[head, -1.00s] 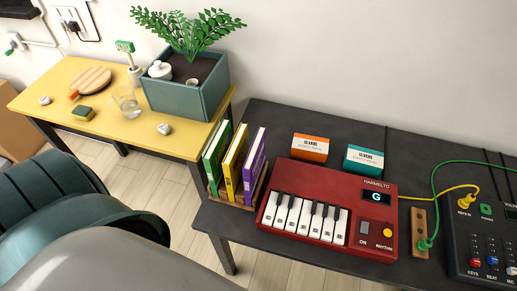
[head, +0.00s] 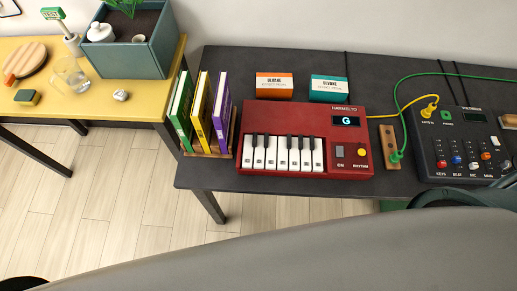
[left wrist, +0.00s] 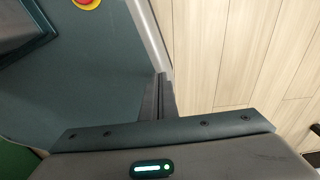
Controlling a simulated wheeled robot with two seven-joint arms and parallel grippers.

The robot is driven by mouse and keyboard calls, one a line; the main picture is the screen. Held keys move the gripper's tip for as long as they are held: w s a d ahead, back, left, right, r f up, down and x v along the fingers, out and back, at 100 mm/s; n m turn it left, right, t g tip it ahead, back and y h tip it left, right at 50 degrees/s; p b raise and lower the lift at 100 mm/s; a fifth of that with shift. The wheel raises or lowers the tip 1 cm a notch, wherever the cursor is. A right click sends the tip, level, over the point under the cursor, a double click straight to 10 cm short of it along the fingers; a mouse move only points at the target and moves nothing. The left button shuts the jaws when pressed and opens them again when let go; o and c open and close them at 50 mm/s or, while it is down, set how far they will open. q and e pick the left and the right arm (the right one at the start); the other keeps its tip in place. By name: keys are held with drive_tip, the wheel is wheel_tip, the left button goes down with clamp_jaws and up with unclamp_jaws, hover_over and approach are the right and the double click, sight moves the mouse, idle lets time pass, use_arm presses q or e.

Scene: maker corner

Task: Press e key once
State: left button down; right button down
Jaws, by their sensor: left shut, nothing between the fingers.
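The red keyboard (head: 350,110) lies on the dark table in the head view. Its small display (head: 346,121) shows "G". The white keys have marks too small to read. The third white key from the left (head: 271,160), just right of the pair of black keys, matches the place of E. Nothing touches the keys. My left gripper (left wrist: 160,88) shows in the left wrist view, shut and empty, over floor and my own base, away from the keyboard. It is not seen in the head view. My right gripper is in neither view.
Books (head: 202,108) in a rack stand left of the keyboard. An orange box (head: 274,86) and a teal box (head: 329,90) lie behind it. A wooden block (head: 390,146) with cables and a dark mixer (head: 438,166) are at right. A yellow table (head: 100,94) is at left.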

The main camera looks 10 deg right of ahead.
use_arm(q)
drive_tip(key=shift+w, duration=0.15)
drive_tip(key=w+d+r+m+t+p, duration=0.1)
drive_tip(key=w+d+r+p, duration=0.2)
drive_tip(key=w+r, duration=0.8)
drive_tip(key=w+d+r+t+p, duration=0.1)
drive_tip(key=w+d+r+p, duration=0.25)
drive_tip(key=w+r, duration=0.8)
drive_tip(key=w+d+r+m+t+h+p, duration=0.1)
drive_tip(key=w+d+r+p, duration=0.1)
drive_tip(key=r, duration=0.9)
drive_tip(key=w+d+r+h+p, duration=0.1)
drive_tip(key=d+r+p, duration=0.1)
drive_tip(key=r, duration=0.9)
drive_tip(key=w+d+r+m+t+h+p, duration=0.1)
drive_tip(key=w+d+r+p, duration=0.1)
drive_tip(key=r, duration=0.9)
drive_tip(key=w+d+r+m+h, duration=0.2)
drive_tip(key=w+d+r+m, duration=0.35)
drive_tip(key=d, duration=0.45)
drive_tip(key=w+d+m+g+h, duration=0.1)
drive_tip(key=w+d+m+h, duration=0.2)
drive_tip(key=d+m, duration=0.9)
drive_tip(key=shift+d+g+h, duration=0.3)
drive_tip(key=shift+d+g, duration=0.1)
drive_tip(key=shift+d, duration=0.55)
